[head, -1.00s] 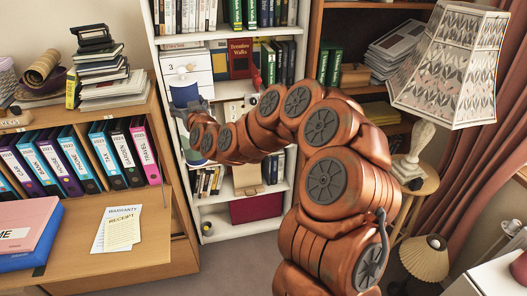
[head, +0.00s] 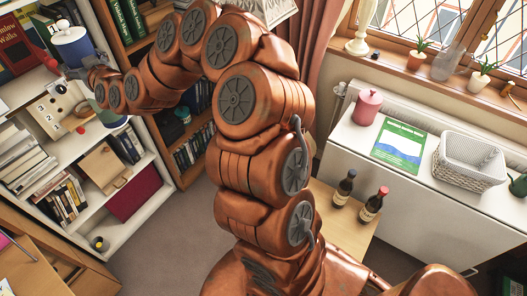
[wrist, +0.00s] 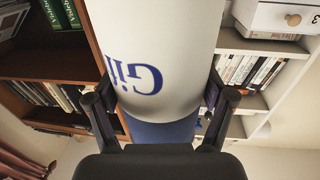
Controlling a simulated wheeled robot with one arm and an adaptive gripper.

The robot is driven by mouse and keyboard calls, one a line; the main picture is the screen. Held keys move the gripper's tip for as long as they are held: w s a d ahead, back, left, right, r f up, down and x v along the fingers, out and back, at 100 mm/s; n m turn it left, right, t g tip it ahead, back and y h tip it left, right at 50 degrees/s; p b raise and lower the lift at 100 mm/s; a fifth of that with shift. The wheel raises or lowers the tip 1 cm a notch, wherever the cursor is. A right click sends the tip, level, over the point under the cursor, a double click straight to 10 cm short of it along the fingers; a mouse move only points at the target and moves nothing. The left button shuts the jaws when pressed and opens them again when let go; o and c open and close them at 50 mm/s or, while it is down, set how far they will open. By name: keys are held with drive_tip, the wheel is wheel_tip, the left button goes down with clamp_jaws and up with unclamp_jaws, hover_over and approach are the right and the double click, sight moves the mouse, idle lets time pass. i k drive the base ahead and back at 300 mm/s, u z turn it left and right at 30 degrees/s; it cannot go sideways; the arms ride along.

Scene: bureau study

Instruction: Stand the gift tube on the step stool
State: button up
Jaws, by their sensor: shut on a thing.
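The gift tube is a white cylinder with blue lettering and a blue end; it fills the middle of the wrist view (wrist: 150,40). In the head view my gripper (head: 82,74) is partly hidden by the arm. The tube is held off the floor, in front of the white bookcase, roughly upright.
The white bookcase (head: 75,225) is close behind the tube. A low wooden surface (head: 345,232) with two dark bottles (head: 343,188) (head: 373,204) stands right of my arm. A white cabinet (head: 455,220) carries a pink canister, a green book and a basket. Grey floor (head: 185,225) is open between.

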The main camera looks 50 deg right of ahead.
sight(328, 232)
drive_tip(key=z, duration=2.85)
drive_tip(key=k, duration=1.5)
drive_tip(key=u, duration=1.35)
